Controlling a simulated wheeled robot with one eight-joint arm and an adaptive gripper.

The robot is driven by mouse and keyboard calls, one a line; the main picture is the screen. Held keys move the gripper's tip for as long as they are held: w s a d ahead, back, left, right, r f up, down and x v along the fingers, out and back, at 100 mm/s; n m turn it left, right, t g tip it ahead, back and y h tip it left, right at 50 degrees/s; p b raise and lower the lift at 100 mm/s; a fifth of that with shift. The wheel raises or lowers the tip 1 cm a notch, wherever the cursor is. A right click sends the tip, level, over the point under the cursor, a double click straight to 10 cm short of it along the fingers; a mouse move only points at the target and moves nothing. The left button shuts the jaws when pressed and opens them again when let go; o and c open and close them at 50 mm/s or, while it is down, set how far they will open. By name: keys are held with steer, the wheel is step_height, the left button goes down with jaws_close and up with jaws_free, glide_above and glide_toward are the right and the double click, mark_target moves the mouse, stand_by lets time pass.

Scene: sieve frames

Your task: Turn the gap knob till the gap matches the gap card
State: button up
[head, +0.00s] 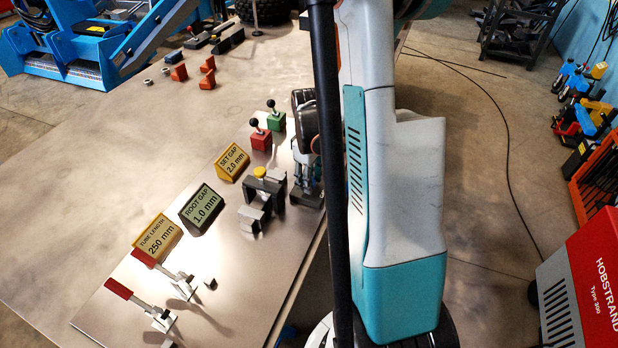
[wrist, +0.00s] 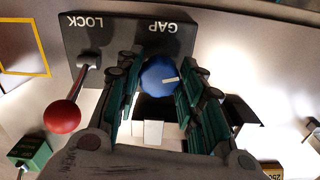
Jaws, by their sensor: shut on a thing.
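In the wrist view the blue gap knob (wrist: 158,76), with a white pointer mark aimed right, sits on a dark panel (wrist: 120,32) lettered GAP and LOCK. My gripper (wrist: 160,82) is shut on the knob, one green-padded finger on each side. In the head view my gripper (head: 304,172) is largely hidden behind my arm. The yellow gap card (head: 232,161) reads SET GAP 2.0 mm. A green-faced sign (head: 202,209) reads ROOT GAP 1.0 mm. I cannot make out the gap itself.
A lock lever with a red ball (wrist: 63,116) stands left of the knob. A red block (head: 261,140) and a green block (head: 275,122) carry black-balled levers. A yellow TUBE LENGTH 250 mm card (head: 158,238) and red-handled clamps (head: 150,260) stand nearer.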

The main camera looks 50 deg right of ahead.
steer(key=shift+m, duration=0.3)
steer(key=m+b, duration=0.1)
steer(key=m, duration=0.5)
steer(key=shift+a, duration=0.1)
steer(key=m, duration=0.7)
steer(key=shift+w+a, duration=0.1)
steer(key=shift+m, duration=0.3)
steer(key=o, duration=1.1)
steer(key=shift+c, duration=0.2)
